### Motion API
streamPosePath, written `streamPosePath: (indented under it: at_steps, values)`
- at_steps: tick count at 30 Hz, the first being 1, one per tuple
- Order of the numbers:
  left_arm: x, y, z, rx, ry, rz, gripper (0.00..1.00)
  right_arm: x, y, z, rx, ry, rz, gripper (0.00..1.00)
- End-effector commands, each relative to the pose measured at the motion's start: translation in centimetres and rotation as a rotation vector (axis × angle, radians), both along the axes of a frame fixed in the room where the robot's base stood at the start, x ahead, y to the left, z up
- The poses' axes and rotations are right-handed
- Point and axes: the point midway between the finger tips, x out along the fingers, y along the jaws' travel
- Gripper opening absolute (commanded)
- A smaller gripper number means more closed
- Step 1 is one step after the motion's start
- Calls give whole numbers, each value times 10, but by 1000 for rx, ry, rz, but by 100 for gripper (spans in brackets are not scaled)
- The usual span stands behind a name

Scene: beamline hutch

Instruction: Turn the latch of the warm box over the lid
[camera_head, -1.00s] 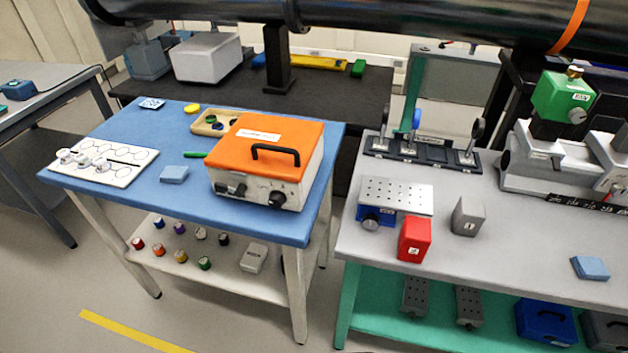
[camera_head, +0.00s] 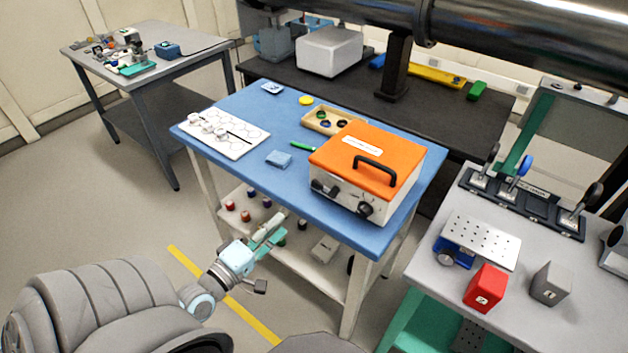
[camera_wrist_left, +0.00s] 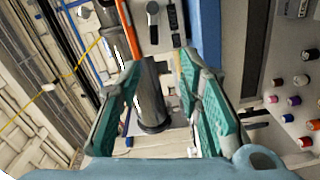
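The warm box (camera_head: 341,201) is white with an orange lid (camera_head: 335,153), which is shut and has a black handle. It stands near the front right of the blue table. Dark fittings (camera_head: 321,187) and a round black knob (camera_head: 365,209) sit on its front; I cannot tell which is the latch. My left gripper (camera_head: 274,231) is in front of the table, lower left of the box and apart from it. In the left wrist view its green-padded fingers (camera_wrist_left: 157,98) are spread. A dark grey cylinder (camera_wrist_left: 150,90) shows between them; I cannot tell what it is.
A grey bench (camera_head: 420,273) with a red block (camera_head: 485,288) stands at the right.

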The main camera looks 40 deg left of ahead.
Motion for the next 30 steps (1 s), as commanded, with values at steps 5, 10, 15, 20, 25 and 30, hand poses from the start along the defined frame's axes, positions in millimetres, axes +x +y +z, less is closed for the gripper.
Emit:
streamPosePath:
  at_steps: [5,10,15,20,25,30]
  values:
    - [27,-1,10,-39,-28,-1,33,-1,-2,-2,-3,2,1,40]
    - [77,0,8,-37,-29,0,33,-2,-3,-9,-4,3,1,40]
    - [121,1,6,-36,-25,-1,33,-2,-3,-19,-4,4,1,40]
    - [141,1,6,-35,-22,-2,33,-2,-3,-24,-4,5,1,40]
    - [145,1,7,-34,-21,-2,33,-3,-3,-23,-4,5,1,40]
    - [144,1,7,-34,-21,-2,27,-3,-2,-23,-3,6,1,40]
